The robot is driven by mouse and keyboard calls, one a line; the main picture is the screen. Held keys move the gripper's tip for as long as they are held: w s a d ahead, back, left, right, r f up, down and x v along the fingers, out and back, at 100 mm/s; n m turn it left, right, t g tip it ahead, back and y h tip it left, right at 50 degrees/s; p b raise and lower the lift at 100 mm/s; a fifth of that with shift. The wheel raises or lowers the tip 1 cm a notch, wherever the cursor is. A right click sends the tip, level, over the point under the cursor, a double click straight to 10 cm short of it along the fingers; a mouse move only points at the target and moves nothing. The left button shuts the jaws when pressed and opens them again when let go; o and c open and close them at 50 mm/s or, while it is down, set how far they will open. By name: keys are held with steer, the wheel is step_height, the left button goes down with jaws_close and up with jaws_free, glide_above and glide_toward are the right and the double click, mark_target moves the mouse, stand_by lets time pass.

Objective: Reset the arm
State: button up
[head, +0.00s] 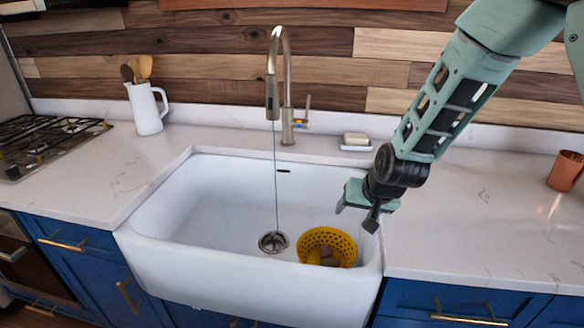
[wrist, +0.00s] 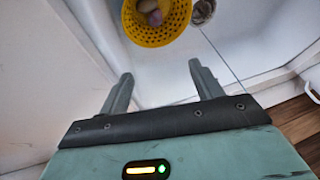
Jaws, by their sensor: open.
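My gripper (head: 355,218) hangs from my arm over the right rim of the white sink (head: 190,215), fingers pointing down and to the left. In the wrist view its two fingers (wrist: 157,88) stand apart with nothing between them. A yellow colander (head: 313,237) sits in the sink at the right, below my gripper and apart from it. In the wrist view the colander (wrist: 137,38) lies beyond the fingertips and holds a few roundish items, too small to name.
A thin water stream runs from the tall faucet (head: 285,60) to the drain (head: 273,242). A soap dish (head: 356,148) stands behind the sink. A copper cup (head: 566,170) is at far right, a white pitcher (head: 146,112) at left. The right counter (head: 470,235) is mostly clear.

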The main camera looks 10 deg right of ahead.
steer(key=s+a+r+n+g, duration=0.1)
steer(key=s+a+r+n, duration=0.15)
steer(key=s, duration=0.25)
steer(key=s+a+r+n+g+y, duration=0.1)
steer(key=s+a+r, duration=0.2)
steer(key=s+a, duration=0.15)
steer(key=s+a+r+n+g, duration=0.1)
steer(key=s+a+r+n, duration=0.15)
steer(key=s, duration=0.35)
steer(key=s+d+r+n+g+h, duration=0.1)
steer(key=s+r+n+g, duration=0.1)
steer(key=s, duration=1.2)
steer(key=shift+s+d+r+n+g+h, duration=0.2)
steer(key=shift+s+r+n+g+h, duration=0.15)
steer(key=shift+r+n, duration=0.6)
